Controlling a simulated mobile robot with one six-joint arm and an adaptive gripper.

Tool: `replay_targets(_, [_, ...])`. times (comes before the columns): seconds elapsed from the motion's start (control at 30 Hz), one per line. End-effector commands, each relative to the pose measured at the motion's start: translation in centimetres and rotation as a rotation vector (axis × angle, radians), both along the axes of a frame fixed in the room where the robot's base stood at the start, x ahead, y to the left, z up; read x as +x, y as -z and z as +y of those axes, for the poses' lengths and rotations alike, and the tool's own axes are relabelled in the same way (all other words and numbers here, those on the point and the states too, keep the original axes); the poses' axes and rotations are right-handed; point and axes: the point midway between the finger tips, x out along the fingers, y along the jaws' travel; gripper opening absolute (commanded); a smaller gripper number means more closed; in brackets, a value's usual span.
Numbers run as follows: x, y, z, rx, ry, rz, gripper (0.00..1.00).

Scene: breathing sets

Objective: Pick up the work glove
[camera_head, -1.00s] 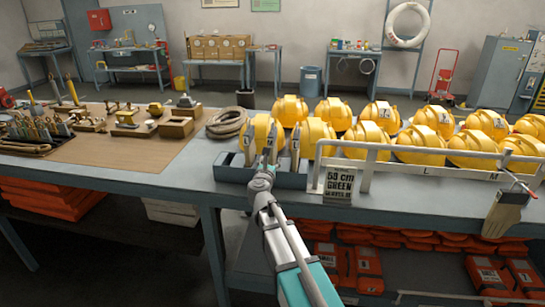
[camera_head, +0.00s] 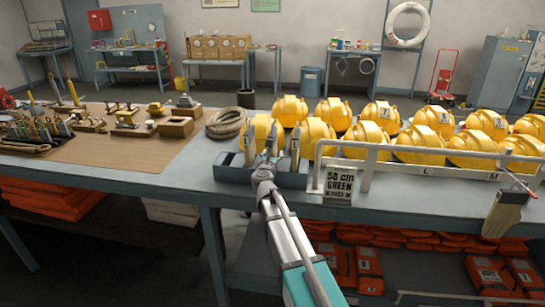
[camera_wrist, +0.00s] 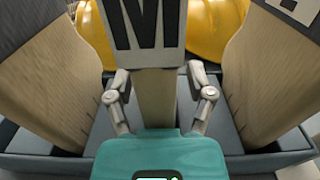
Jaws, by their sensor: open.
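My gripper (camera_head: 270,140) is open at the blue-grey tray (camera_head: 292,180) near the bench's front edge. In the wrist view its fingers (camera_wrist: 158,85) stand on either side of a narrow, upright tan piece (camera_wrist: 156,105), with a white plate marked M (camera_wrist: 145,30) above it; contact is unclear. Larger tan pieces with seam-like lines stand at left (camera_wrist: 65,75) and right (camera_wrist: 268,75). I cannot tell which of these is a glove. A tan, glove-like item (camera_head: 504,213) hangs at the bench's front edge, far right in the head view.
Yellow helmets (camera_head: 420,145) stand in rows behind and right of the tray. A pale rail (camera_head: 400,147) and a lettered sign (camera_head: 339,185) stand to its right. A coiled rope (camera_head: 226,122) and small tools on a brown mat (camera_head: 110,160) lie to the left.

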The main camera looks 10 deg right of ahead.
Motion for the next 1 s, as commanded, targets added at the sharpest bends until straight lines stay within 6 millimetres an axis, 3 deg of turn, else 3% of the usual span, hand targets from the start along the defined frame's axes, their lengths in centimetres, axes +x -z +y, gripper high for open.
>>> replay_targets(0.23, [-0.01,0.00,0.00,0.000,0.000,0.000,0.69])
replay_targets(0.27, [-0.01,0.00,-0.01,0.000,0.000,0.000,0.65])
replay_targets(0.6, [-0.01,0.00,0.00,0.000,0.000,0.000,0.02])
replay_targets(1.0, [-0.01,-0.05,0.00,0.000,0.000,0.000,0.00])
